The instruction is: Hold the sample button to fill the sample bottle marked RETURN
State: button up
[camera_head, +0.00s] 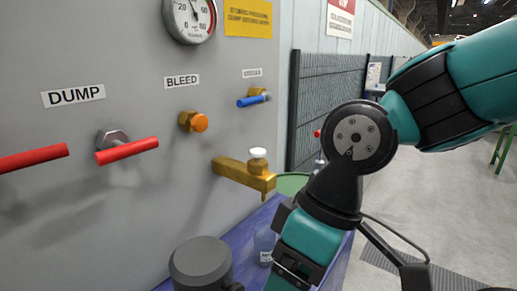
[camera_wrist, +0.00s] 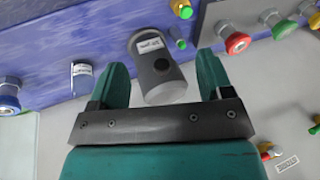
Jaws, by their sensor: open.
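A brass tap (camera_head: 245,175) with a white button (camera_head: 257,153) on top sticks out of the grey panel. A small clear bottle (camera_head: 264,238) with a white label stands on the blue table below it, partly behind my arm; its label is too small to read. My gripper is open in the wrist view (camera_wrist: 163,62), with a grey cylinder (camera_wrist: 165,92) bearing a white label showing between its fingers. I cannot tell how far beyond the fingertips it is. A bluish labelled object (camera_wrist: 81,80) lies left of the fingers. In the head view the fingertips are out of sight.
A dark grey container (camera_head: 200,260) stands at the front of the blue table (camera_head: 245,240). Red (camera_wrist: 237,43) and green (camera_wrist: 284,29) knobs show at upper right in the wrist view.

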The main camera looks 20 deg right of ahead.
aim_at(257, 153)
jog(key=k, duration=1.35)
jog(key=z, duration=0.65)
jog(key=i, duration=1.2)
jog(key=u, duration=0.6)
jog(key=i, duration=0.4)
jog(key=u, duration=0.45)
